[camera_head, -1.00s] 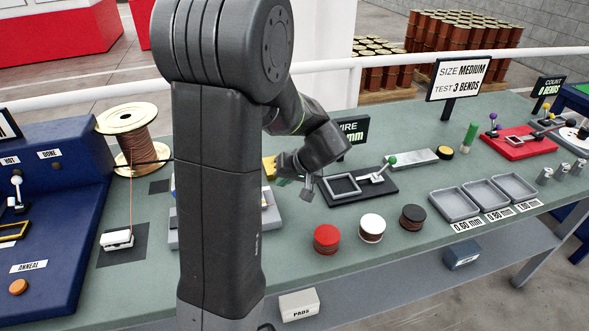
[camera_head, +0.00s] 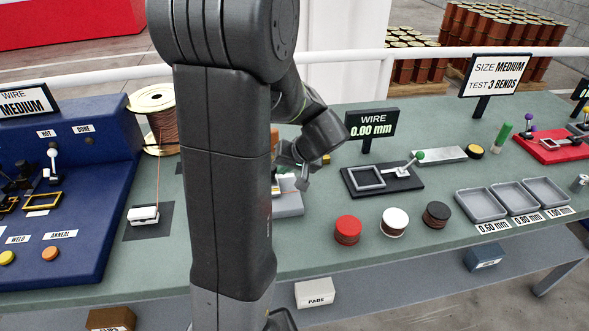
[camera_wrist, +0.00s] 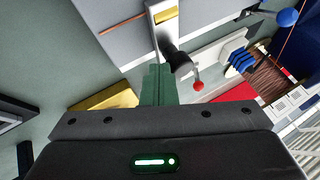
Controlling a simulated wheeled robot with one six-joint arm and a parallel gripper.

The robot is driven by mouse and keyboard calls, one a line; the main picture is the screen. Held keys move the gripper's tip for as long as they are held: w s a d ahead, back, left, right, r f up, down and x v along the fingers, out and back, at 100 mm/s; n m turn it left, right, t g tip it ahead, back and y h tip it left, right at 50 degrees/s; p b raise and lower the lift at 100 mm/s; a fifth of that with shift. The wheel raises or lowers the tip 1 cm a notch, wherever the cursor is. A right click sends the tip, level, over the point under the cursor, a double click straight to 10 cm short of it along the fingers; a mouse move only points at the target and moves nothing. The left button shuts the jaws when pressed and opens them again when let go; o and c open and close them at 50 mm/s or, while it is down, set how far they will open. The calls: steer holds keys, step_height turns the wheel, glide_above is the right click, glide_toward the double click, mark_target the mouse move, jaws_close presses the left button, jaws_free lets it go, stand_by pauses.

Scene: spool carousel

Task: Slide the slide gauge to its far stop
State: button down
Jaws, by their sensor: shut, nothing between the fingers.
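A grey device (camera_head: 289,208), which I take to be the slide gauge, lies on the bench, mostly hidden behind my arm in the head view. In the wrist view its grey board (camera_wrist: 145,50) carries an orange wire and a pale frame with a yellow insert (camera_wrist: 166,15). A dark post (camera_wrist: 176,60) stands by that frame. My gripper (camera_wrist: 157,70) is shut and empty, its green fingertips close beside the post; I cannot tell if they touch. In the head view my gripper (camera_head: 302,182) is over the device's right part. A sign (camera_head: 371,125) reads WIRE 0.00 mm.
Right of the device lies a black plate (camera_head: 404,184) with a grey frame and green-knobbed lever. A copper wire spool (camera_head: 163,125) and blue machine (camera_head: 90,200) are left.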

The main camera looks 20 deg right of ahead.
steer(key=w+a, duration=0.1)
steer(key=a, duration=0.3)
steer(key=w+a+b, duration=0.1)
steer(key=a, duration=0.3)
steer(key=w+a+b, duration=0.1)
steer(key=a, duration=0.3)
steer(key=shift+b, duration=0.3)
